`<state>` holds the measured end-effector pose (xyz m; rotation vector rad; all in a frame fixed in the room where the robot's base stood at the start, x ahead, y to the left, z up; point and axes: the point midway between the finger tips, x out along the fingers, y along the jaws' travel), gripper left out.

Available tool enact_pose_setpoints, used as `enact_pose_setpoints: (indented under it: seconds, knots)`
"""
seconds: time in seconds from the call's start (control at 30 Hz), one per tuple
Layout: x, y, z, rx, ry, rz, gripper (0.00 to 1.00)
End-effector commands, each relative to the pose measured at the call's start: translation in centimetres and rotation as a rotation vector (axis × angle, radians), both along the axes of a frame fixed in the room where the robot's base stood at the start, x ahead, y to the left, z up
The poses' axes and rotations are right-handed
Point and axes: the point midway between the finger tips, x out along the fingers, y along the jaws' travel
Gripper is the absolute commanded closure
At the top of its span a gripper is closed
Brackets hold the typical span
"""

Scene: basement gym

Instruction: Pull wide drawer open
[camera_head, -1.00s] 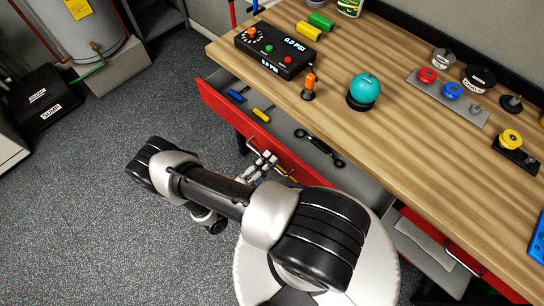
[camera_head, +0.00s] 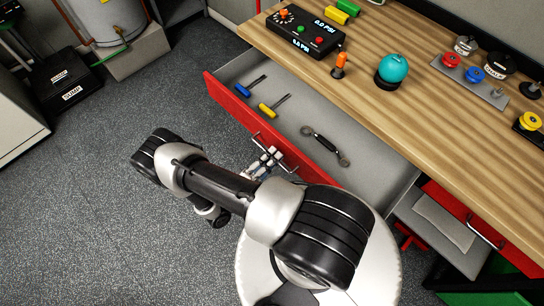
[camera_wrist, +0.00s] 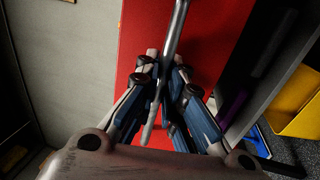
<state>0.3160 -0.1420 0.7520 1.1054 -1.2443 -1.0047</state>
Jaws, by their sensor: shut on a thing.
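The wide drawer (camera_head: 228,104) has a red front and a grey inside, and stands well out from under the wooden workbench top. A thin metal bar handle (camera_head: 290,167) sits on its front. My gripper (camera_head: 268,158) is at this handle, low in front of the drawer, with my arm partly covering the front's near end. In the wrist view, my gripper (camera_wrist: 165,85) is shut around the metal handle (camera_wrist: 176,30), with the red drawer front (camera_wrist: 215,35) behind it.
The drawer holds a blue-handled screwdriver (camera_head: 248,87), a yellow-handled screwdriver (camera_head: 268,109) and a black-and-silver tool (camera_head: 325,145). A black gauge box (camera_head: 305,32) and a teal ball (camera_head: 393,68) stand on the workbench (camera_head: 420,110). Another red drawer front (camera_head: 465,215) is at right. Floor (camera_head: 90,190) at left is clear.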

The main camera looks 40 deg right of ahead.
Motion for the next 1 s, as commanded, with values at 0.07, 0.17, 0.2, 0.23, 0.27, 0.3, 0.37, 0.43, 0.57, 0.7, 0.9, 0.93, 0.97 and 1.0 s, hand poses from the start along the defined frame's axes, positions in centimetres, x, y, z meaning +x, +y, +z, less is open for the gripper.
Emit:
enact_pose_setpoints:
  seconds: [0.07, 0.17, 0.2, 0.23, 0.27, 0.3, 0.37, 0.43, 0.57, 0.7, 0.9, 0.93, 0.97, 1.0]
  knots:
    - [0.0, 0.0, 0.0, 0.000, -0.001, 0.000, 1.00]
    - [0.0, 0.0, 0.0, 0.000, -0.001, 0.000, 0.88]
    - [0.0, 0.0, 0.0, 0.000, -0.001, 0.000, 0.85]
    - [0.0, 0.0, 0.0, 0.000, -0.001, 0.000, 0.83]
    - [0.0, 0.0, 0.0, 0.000, -0.001, 0.000, 0.81]
    - [0.0, 0.0, 0.0, 0.000, 0.000, 0.000, 0.79]
    - [0.0, 0.0, 0.0, 0.000, 0.000, 0.000, 0.75]
    - [0.0, 0.0, 0.0, 0.000, 0.000, 0.000, 0.70]
    - [0.0, 0.0, 0.0, 0.000, 0.000, 0.000, 0.70]
    - [0.0, 0.0, 0.0, 0.000, 0.000, 0.000, 0.70]
    - [0.0, 1.6, -0.3, -0.001, -0.001, 0.005, 0.70]
    - [0.0, 2.2, -0.4, 0.000, -0.002, 0.007, 0.70]
    - [-0.1, 2.7, -0.5, 0.000, -0.002, 0.006, 0.70]
    - [-0.2, 3.6, -0.7, 0.001, -0.001, 0.008, 0.70]
